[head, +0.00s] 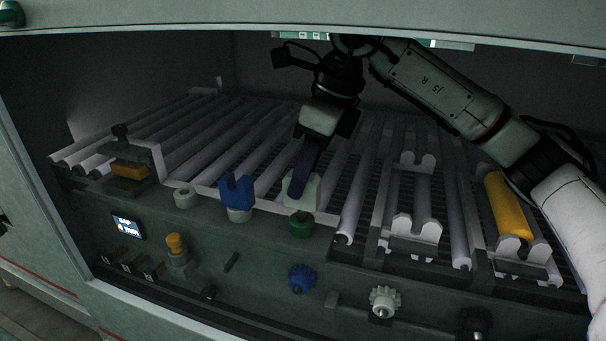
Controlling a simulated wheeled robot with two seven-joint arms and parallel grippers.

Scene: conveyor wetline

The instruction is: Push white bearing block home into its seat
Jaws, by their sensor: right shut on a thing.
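The white bearing block (312,192) stands upright at the front edge of the roller bed, just above a green round part (301,226). My right gripper (300,192) reaches down from above with its dark fingers shut on this block and hides part of its left and middle. The seat under the block is mostly hidden, so I cannot tell how deep the block sits. A blue bearing block (238,188) stands to its left above a pale round part (239,215). My left gripper is out of view.
Pale rollers (205,150) fill the bed behind. White notched brackets (416,236) and a yellow roller (508,207) stand to the right. A blue gear (302,279) and a white gear (383,302) are on the front panel. The hood edge (150,22) runs overhead.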

